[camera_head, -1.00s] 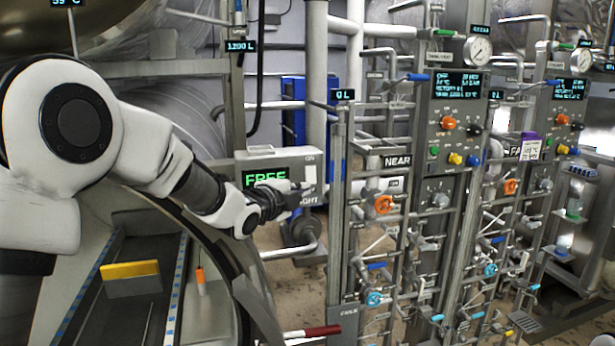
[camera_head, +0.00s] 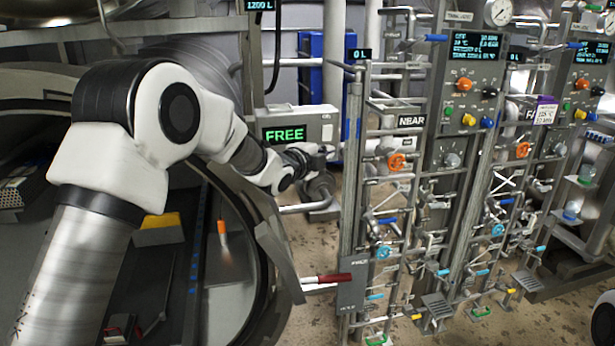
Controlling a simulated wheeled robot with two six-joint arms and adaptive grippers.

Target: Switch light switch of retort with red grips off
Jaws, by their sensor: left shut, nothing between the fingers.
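The grey box (camera_head: 290,112) with a green FREE display stands at the retort's right side. Its light switch (camera_head: 327,132) is a small pale rocker on the right part of the front; its exact position is too small to tell. My left gripper (camera_head: 322,154) is shut and empty at the box's lower right corner, just below the switch, covering the label there. I cannot tell whether it touches the box. A dark red grip (camera_head: 335,278) on a pale bar shows at the right edge of the open retort. My right gripper is not in view.
A panel of pipes and valves with a NEAR sign (camera_head: 411,121) stands close right of my left gripper. An orange handwheel (camera_head: 397,161) is on it. Inside the retort lie a yellow block (camera_head: 160,229) and an orange-capped item (camera_head: 222,232).

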